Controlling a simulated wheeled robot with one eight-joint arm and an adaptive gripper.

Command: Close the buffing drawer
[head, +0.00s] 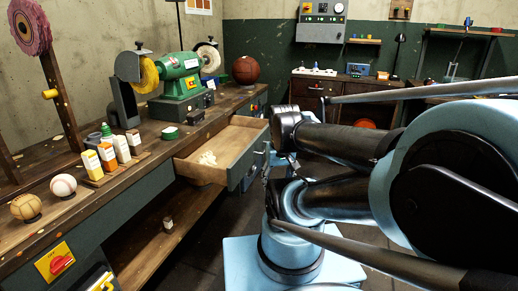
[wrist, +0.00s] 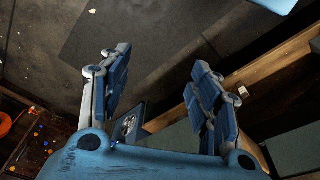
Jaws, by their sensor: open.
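The pulled-out wooden drawer (head: 214,162) juts from the workbench in the head view, with a pale crumpled cloth-like item (head: 207,159) inside. Its dark grey-green front (head: 247,168) has a metal handle and faces my arm. I cannot read a label on it. In the head view, my dark arm links stand just right of the drawer front, and the gripper's fingers are hard to make out among them. In the wrist view, my gripper (wrist: 163,88) has its two blue fingers spread wide with nothing held between them. Whether it touches the drawer is not clear.
The workbench (head: 130,178) carries a green buffing machine (head: 180,75), several bottles, and balls near its front edge. A lower shelf (head: 160,240) holds a small pale box (head: 168,223), also in the wrist view (wrist: 242,89). A cabinet (head: 312,88) stands behind.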

